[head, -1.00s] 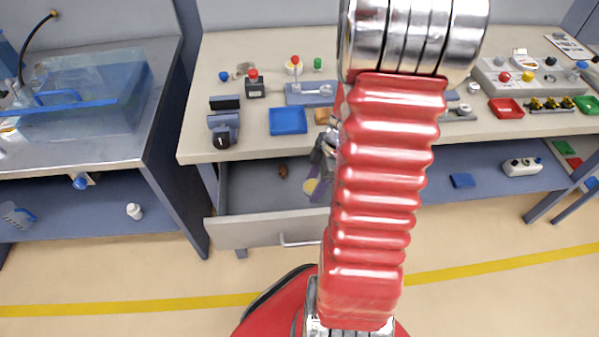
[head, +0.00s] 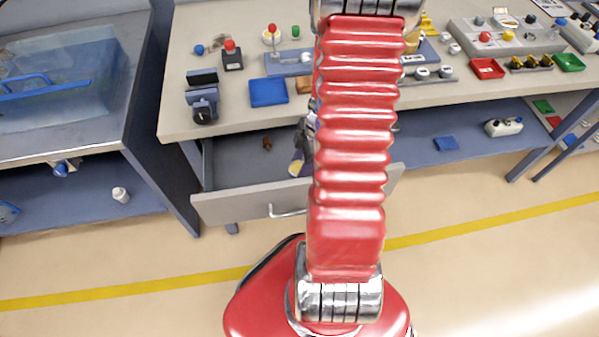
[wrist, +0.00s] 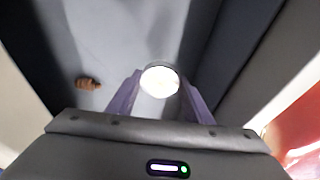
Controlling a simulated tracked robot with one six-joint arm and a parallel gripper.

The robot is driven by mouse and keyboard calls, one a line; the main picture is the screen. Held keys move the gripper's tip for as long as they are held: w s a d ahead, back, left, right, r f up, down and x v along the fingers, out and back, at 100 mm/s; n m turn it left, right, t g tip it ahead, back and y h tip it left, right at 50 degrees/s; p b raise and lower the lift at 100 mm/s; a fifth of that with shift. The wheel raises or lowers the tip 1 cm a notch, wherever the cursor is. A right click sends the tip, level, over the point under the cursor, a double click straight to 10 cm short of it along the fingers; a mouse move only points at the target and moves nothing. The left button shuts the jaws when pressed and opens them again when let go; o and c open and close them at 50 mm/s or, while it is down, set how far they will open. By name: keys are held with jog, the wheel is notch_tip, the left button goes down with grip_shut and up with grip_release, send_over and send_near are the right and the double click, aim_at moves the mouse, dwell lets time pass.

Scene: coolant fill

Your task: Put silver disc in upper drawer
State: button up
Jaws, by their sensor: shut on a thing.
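The silver disc (wrist: 159,81) is a bright round piece between the purple fingertips of my gripper (wrist: 160,90) in the wrist view. My gripper is shut on it. In the head view the disc (head: 295,168) shows as a small pale spot beside my gripper (head: 300,160), which my red arm partly hides. The upper drawer (head: 235,204) is pulled open below the bench top. My gripper is over the drawer's opening, with the grey drawer floor (wrist: 135,35) below it in the wrist view. I cannot tell whether the disc touches the floor.
A small brown object (wrist: 88,84) lies in the drawer, left of my gripper. The bench top (head: 190,126) above carries a blue tray (head: 268,92), a vice-like device (head: 203,102) and other items. The drawer walls flank my gripper.

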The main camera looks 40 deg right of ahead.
jog(key=shift+f, duration=0.1)
jog(key=shift+f, duration=2)
jog(key=shift+f, duration=0.1)
jog(key=o, duration=0.8)
jog(key=shift+o, duration=0.2)
jog(key=v, duration=1.2)
jog(key=shift+w, duration=0.1)
